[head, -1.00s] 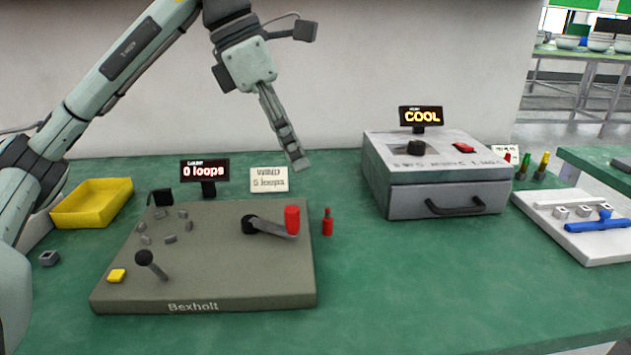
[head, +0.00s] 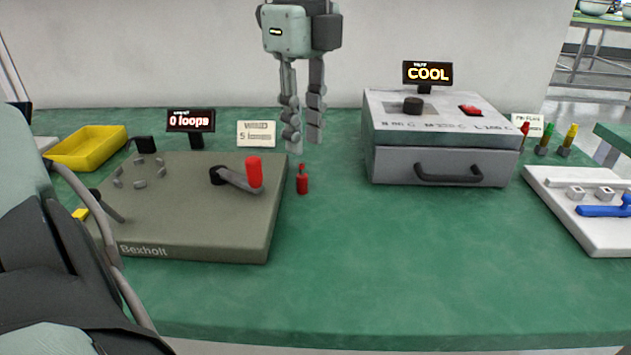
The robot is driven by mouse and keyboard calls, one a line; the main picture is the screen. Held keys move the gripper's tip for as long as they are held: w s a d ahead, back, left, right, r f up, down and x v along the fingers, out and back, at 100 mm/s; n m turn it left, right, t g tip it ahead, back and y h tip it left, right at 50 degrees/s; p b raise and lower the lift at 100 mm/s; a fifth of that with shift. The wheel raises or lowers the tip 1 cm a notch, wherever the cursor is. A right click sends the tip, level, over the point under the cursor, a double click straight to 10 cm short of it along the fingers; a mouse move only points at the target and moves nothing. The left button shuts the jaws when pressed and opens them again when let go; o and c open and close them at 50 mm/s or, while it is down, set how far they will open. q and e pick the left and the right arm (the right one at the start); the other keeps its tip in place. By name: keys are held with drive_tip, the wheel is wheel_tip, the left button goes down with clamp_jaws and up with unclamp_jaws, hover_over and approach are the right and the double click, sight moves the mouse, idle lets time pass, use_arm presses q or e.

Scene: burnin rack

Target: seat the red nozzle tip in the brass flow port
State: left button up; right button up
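A small red nozzle-like piece (head: 302,181) with a narrow top stands upright on the green table, just right of the Bexholt board. I cannot tell for sure which red piece is the nozzle tip. I cannot make out a brass flow port. My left gripper (head: 304,143) points down above the table's back, above the first red piece in the picture and apart from it. Its fingers are parted with nothing between them. My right gripper is out of view.
The Bexholt board (head: 190,235) carries a red-handled crank (head: 254,172). A grey drawer box (head: 390,165) with a COOL display (head: 428,73) stands right of centre. A yellow tray (head: 88,148) is at left, a white fixture board (head: 575,230) at right. The front-middle table is clear.

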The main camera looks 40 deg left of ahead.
sight(302, 164)
use_arm(q)
drive_tip(key=f, duration=0.5)
drive_tip(key=a+f, duration=0.1)
drive_tip(key=f, duration=0.1)
drive_tip(key=shift+w+f, duration=0.1)
drive_tip(key=shift+f, duration=0.2)
clamp_jaws()
